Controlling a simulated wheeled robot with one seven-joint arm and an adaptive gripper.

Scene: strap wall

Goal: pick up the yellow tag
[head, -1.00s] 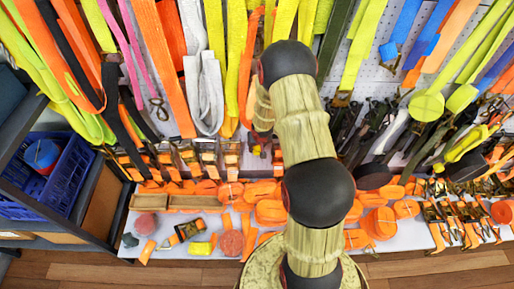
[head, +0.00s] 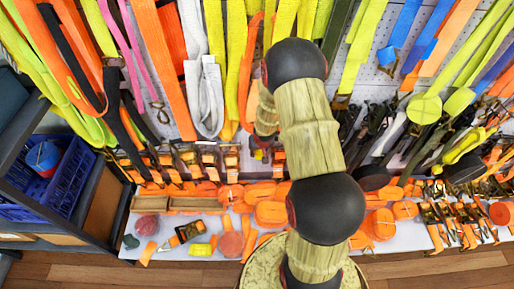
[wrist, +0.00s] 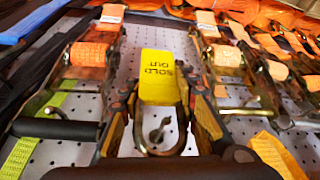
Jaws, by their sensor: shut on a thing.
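The yellow tag (wrist: 159,78) with dark lettering, "SOLD OUT", is upright in the middle of the wrist view. My gripper (wrist: 160,96) has its dark, orange-marked fingers on either side of the tag and is shut on it. A metal shackle (wrist: 157,140) shows below the tag, nearer the camera; I cannot tell whether it is joined to the tag. In the head view, my arm hides most of the gripper, and only a small yellow and red patch shows beside it, in front of the strap wall.
Ratchet buckles with orange straps (wrist: 277,70) crowd both sides in the wrist view. A perforated white panel (wrist: 70,105) lies behind. In the head view, long straps (head: 165,60) hang above, a shelf (head: 205,226) holds orange rolls below, and a blue crate (head: 70,185) stands left.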

